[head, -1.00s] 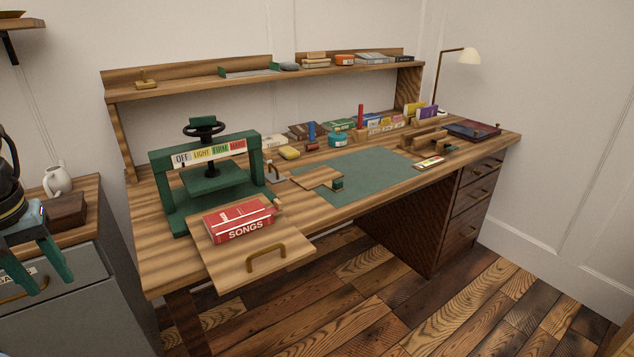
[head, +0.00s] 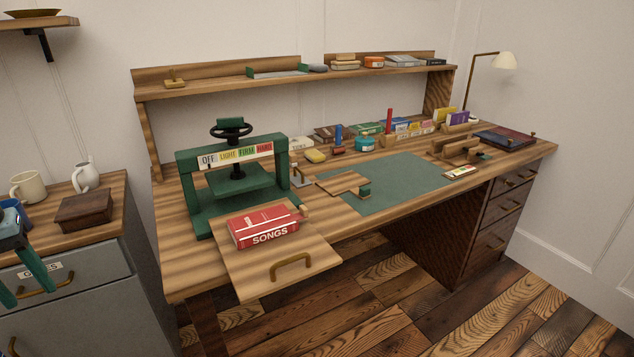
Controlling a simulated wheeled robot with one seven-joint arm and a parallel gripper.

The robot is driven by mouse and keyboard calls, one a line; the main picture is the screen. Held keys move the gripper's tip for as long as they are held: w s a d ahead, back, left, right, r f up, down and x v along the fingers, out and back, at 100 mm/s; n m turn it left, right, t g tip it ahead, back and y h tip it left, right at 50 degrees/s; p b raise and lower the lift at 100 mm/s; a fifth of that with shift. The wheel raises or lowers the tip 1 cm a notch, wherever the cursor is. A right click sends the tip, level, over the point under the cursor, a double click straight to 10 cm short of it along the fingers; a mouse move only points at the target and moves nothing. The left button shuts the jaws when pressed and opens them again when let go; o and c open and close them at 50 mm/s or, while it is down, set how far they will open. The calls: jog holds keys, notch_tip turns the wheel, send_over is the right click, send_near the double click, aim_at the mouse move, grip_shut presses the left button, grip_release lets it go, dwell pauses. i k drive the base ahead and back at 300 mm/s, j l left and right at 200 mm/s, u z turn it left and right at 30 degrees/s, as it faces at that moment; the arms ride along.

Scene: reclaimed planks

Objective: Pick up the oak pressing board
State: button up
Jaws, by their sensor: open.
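A flat, light wooden board (head: 340,183) with a small green block at its right end lies on the desk, partly over the green mat; it looks like the oak pressing board. A green press (head: 232,178) with a black handwheel stands to its left. A red book marked SONGS (head: 263,225) lies on the pull-out wooden board (head: 238,283) in front of the press. My gripper (head: 22,283) is at the left edge, cut off by the frame, with green fingers apart. It is in front of the grey cabinet, far from the desk board, and nothing shows between its fingers.
Behind stand jars, small blocks and a card rack (head: 408,133). A grey cabinet (head: 75,305) at left bears mugs and a dark wooden box (head: 84,208). The floor before the desk is clear.

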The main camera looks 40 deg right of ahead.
aim_at(351, 181)
jog(key=l+u, duration=0.45)
jog(key=k+l+u, duration=0.15)
jog(key=u, duration=0.3)
jog(key=k+l+u, duration=0.3)
jog(key=k+l, duration=0.25)
jog(key=l, duration=0.2)
jog(key=k+l+u, duration=0.3)
jog(key=k+l, duration=1.4)
jog(key=k, duration=0.15)
jog(key=u, duration=0.05)
